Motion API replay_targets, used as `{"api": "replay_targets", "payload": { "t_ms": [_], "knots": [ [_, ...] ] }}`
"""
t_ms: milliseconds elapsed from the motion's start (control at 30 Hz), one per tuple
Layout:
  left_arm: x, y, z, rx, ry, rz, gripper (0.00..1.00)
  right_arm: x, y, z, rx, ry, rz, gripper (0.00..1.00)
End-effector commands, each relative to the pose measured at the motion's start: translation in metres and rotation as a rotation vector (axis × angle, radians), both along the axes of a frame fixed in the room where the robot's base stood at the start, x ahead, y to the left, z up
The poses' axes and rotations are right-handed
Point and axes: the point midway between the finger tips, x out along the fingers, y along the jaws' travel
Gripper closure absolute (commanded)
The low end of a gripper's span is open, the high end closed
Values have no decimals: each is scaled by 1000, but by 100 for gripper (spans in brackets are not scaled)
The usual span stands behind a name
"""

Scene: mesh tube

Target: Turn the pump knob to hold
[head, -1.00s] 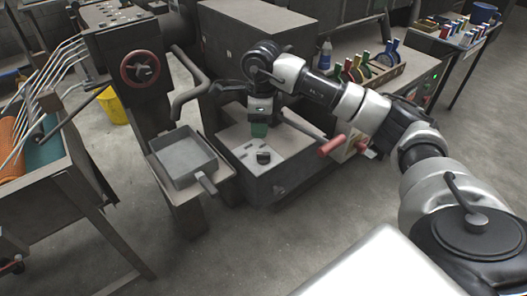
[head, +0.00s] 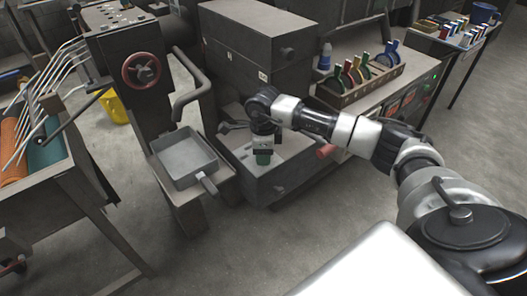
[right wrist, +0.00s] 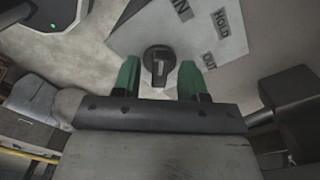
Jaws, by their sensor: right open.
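The pump knob (right wrist: 159,62) is a small dark round knob with a raised grip bar and a pale mark on it. In the right wrist view it sits on a light plate (right wrist: 185,38) with labels IN, HOLD (right wrist: 221,22) and OUT (right wrist: 209,60). My right gripper (right wrist: 160,75) is open, its two green fingers on either side of the knob in that view; I cannot tell whether they touch it. In the head view my right gripper (head: 263,158) points down over the machine's low box and hides the knob. My left gripper is not in view.
A grey square pan (head: 185,160) with a handle stands left of the box. A red handle (head: 326,151) sticks out at the box's right. A red handwheel (head: 141,70) is on the machine at left. A rack of coloured tools (head: 365,80) stands behind my right arm.

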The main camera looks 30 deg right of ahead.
Motion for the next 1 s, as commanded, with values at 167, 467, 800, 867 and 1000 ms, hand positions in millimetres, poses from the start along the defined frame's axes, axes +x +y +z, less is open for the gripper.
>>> {"api": "replay_targets", "payload": {
  "t_ms": [167, 467, 800, 867, 1000],
  "knots": [
    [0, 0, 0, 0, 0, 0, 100, 0, 0, 0, 0, 0, 0, 64],
    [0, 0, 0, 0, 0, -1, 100, 0, 0, 0, 0, 0, 1, 100],
    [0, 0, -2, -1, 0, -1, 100, 0, 0, 0, 0, 0, -59, 100],
    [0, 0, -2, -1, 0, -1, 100, 0, 0, 0, 0, 0, -90, 100],
    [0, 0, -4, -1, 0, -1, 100, 0, 0, 0, 0, -1, -187, 100]
  ]
}}
